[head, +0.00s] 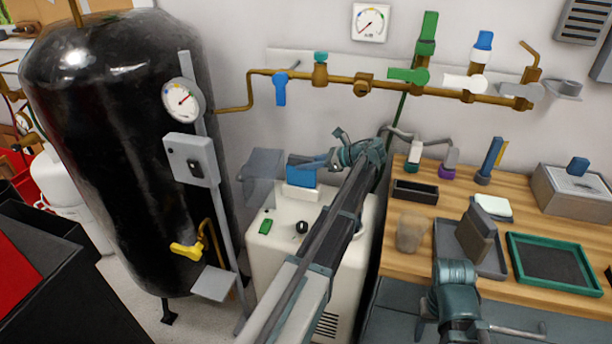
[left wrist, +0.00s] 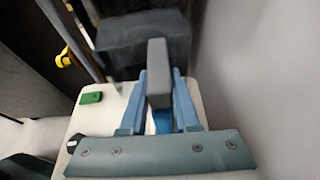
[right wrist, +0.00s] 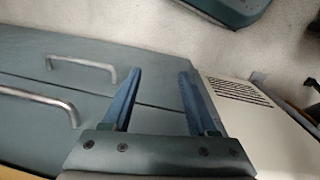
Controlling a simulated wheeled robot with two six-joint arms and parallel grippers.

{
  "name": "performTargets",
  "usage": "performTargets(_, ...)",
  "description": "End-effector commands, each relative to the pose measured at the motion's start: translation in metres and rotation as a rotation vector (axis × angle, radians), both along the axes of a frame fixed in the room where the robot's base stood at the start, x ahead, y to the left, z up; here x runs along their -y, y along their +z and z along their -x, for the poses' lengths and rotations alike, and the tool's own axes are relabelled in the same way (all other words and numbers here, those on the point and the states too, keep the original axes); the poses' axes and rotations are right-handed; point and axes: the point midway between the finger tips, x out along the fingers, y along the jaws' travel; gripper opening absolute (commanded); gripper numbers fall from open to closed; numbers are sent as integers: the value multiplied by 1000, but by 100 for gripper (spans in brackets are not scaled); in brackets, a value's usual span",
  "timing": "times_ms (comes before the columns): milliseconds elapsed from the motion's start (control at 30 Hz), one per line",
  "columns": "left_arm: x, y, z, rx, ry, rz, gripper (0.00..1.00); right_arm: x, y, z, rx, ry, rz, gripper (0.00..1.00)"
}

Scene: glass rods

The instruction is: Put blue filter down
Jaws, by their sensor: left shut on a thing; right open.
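The blue filter (head: 301,174), a blue block with a pale lower part, is at the top of the white machine in the head view. My left gripper (head: 312,161) reaches in from the right and is shut on it. In the left wrist view, a grey block (left wrist: 158,72) and a bright blue part (left wrist: 163,120) show between the blue fingers. I cannot tell whether the filter touches the machine top. My right gripper (right wrist: 160,78) is open and empty in front of the workbench drawers.
The white machine (head: 275,262) has a green switch and black knob. A grey box-like holder (head: 261,165) is behind the filter. A black tank (head: 110,150) stands left. The wooden bench (head: 385,268) carries trays, a cup and several small items. Pipes with valves run along the wall.

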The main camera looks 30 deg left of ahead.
Motion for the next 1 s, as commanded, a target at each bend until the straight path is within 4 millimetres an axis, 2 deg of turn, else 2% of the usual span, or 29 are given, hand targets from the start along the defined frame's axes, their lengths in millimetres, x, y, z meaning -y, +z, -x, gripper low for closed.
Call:
performTargets(267,0,-33,0,0,0,0,0,0,-33,0,0,0,0,59)
performTargets(700,0,-37,0,0,0,0,0,0,-37,0,0,0,0,59)
performTargets(733,0,-35,0,0,0,0,35,0,-35,0,0,0,0,59)
performTargets(867,0,-35,0,0,0,0,58,0,-35,0,0,0,0,59)
performTargets(1000,0,-35,0,0,0,0,59,0,-35,0,0,0,0,59)
